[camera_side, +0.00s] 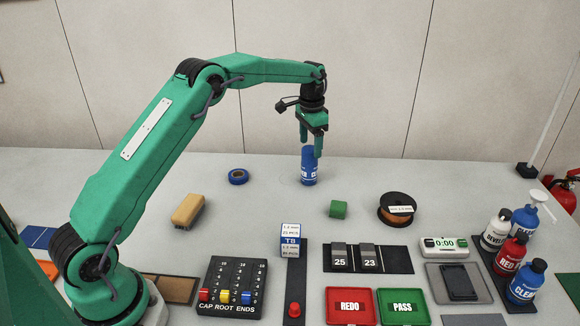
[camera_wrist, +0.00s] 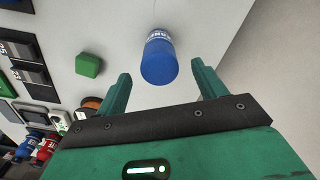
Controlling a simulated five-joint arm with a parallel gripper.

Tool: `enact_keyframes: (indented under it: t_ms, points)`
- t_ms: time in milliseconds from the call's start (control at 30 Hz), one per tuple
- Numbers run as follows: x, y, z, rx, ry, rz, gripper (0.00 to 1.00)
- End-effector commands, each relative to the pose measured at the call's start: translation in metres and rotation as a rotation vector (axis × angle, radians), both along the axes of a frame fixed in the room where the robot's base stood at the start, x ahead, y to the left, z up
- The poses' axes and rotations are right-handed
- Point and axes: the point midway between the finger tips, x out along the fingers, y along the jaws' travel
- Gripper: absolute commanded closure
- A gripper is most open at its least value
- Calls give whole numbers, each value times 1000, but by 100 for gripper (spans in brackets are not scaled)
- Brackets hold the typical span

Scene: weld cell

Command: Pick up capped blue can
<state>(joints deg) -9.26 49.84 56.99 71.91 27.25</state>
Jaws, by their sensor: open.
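A blue can (camera_side: 308,168) with white lettering stands upright on the grey table, near the back middle. In the wrist view the blue can (camera_wrist: 158,60) shows between and a little beyond the two green fingertips. My gripper (camera_side: 312,146) points down above the can, with its fingers close to the can's top in the side view. In the wrist view my gripper (camera_wrist: 160,75) is open and empty, with one finger on each side of the can's near end. I cannot tell whether the fingers touch it. Its cap is not clear.
A blue tape roll (camera_side: 238,176) and a tan block (camera_side: 188,210) lie left of the can. A green block (camera_side: 338,209) and a wire spool (camera_side: 397,208) lie to its right. Several bottles (camera_side: 511,250) stand at the far right. The table around the can is clear.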

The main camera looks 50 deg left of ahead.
Motion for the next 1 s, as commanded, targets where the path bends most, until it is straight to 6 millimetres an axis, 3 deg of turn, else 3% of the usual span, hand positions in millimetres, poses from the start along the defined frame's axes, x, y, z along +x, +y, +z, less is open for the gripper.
enact_keyframes:
  t_ms: [467,1000]
  points:
    - [-1,0,-47,0,2,0,30]
    - [-1,0,-49,0,1,0,30]
